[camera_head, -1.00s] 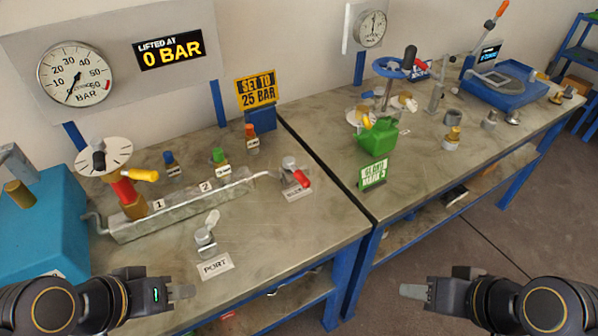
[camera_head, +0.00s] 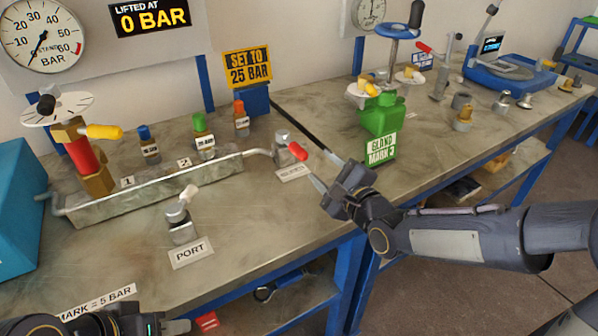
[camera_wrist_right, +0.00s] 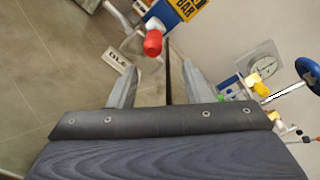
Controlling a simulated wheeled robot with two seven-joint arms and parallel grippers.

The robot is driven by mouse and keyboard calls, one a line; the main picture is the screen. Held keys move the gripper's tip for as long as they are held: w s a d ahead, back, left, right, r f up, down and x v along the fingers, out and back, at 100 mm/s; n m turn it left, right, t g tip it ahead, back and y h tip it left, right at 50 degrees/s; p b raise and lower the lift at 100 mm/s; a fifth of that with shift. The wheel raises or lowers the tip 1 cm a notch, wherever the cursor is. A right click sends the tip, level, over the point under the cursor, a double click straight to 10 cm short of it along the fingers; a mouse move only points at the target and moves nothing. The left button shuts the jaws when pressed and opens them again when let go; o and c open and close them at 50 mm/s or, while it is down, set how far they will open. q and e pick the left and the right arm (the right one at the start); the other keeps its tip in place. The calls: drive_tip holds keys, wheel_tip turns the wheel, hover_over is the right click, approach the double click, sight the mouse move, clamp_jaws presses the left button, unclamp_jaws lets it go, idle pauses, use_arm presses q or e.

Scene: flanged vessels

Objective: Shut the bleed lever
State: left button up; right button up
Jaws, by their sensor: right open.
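The bleed lever (camera_head: 297,151) has a red grip and sits on a small silver valve block (camera_head: 283,143) at the right end of the grey manifold. Its grip points right and toward the table's front. My right gripper (camera_head: 326,172) is open just in front of the red grip, apparently not touching it. In the right wrist view, the red grip (camera_wrist_right: 153,43) appears beyond my open fingertips (camera_wrist_right: 155,76), a little nearer the left finger. My left gripper (camera_head: 170,326) is at the bottom left edge, partly cut off, well away from the lever.
A label (camera_head: 292,173) lies before the valve. A port valve (camera_head: 181,222) with a pale-tipped lever stands front left. The green vessel (camera_head: 382,117) with a blue handwheel stands behind my right gripper. The gauge panel reads 0 BAR. The bench between port and lever is clear.

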sight(306, 159)
drive_tip(key=shift+w+a+f+m+t+y, duration=0.15)
drive_tip(key=shift+w+a+f+m, duration=0.1)
drive_tip(key=shift+a, duration=0.2)
drive_tip(key=shift+w+a+f+m+t+y, duration=0.15)
drive_tip(key=shift+a+f+m, duration=0.1)
drive_tip(key=shift+a, duration=0.15)
drive_tip(key=shift+w+a+r, duration=0.2)
drive_tip(key=shift+w, duration=0.05)
drive_tip(key=x, duration=0.6)
drive_tip(key=shift+w+a, duration=0.15)
drive_tip(key=shift+w, duration=0.2)
drive_tip(key=shift+c, duration=0.4)
clamp_jaws()
